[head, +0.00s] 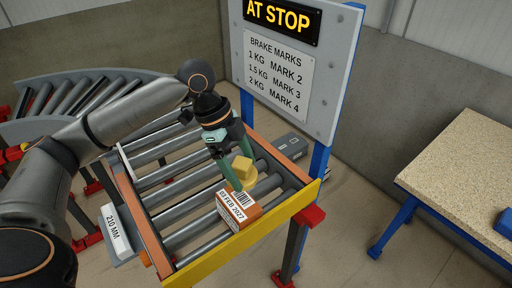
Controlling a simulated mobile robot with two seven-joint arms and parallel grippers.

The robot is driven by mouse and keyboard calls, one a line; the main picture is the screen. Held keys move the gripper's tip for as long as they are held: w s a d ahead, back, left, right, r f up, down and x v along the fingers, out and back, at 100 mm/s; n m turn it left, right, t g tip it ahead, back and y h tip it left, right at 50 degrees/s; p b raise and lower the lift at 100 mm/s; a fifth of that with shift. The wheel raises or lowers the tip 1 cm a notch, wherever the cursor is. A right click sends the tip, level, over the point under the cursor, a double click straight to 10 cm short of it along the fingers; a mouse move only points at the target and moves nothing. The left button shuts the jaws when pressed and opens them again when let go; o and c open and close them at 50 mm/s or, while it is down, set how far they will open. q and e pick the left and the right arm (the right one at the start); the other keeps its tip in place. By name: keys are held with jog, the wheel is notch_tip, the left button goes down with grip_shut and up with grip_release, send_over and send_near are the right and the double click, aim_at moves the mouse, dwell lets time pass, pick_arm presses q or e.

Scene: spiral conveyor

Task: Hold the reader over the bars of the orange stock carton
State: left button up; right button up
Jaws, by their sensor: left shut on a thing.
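The orange stock carton (246,217) sits on the rollers at the yellow end stop of the conveyor. Its top carries a white label with black bars and a date ending in FEB 2027. My left gripper (236,179) comes down from above, its green fingers shut on a yellow thing that I take to be the reader (243,168). The reader is just above and behind the carton's label, close to the bars. The fingers partly cover it, and I cannot tell whether it touches the carton. My right gripper is not in view.
The roller conveyor (128,185) has orange side rails and a yellow end bar (200,268). A sign board (283,75) reading AT STOP stands behind it on blue posts. A speckled table (470,165) with a blue object (505,222) is at right.

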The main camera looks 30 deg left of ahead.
pick_arm(q)
jog(key=shift+w, duration=0.25)
jog(key=shift+f, duration=0.1)
jog(key=shift+s+f, duration=0.2)
jog(key=shift+f, duration=0.5)
notch_tip(320, 180, down, 5)
jog(key=b, duration=0.3)
jog(key=shift+w+a, duration=0.1)
jog(key=shift+a, duration=0.05)
jog(key=shift+f+b, duration=0.35)
jog(key=shift+b, duration=0.35)
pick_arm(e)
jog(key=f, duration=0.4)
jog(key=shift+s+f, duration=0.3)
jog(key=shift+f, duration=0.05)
pick_arm(q)
jog(key=shift+r, duration=0.1)
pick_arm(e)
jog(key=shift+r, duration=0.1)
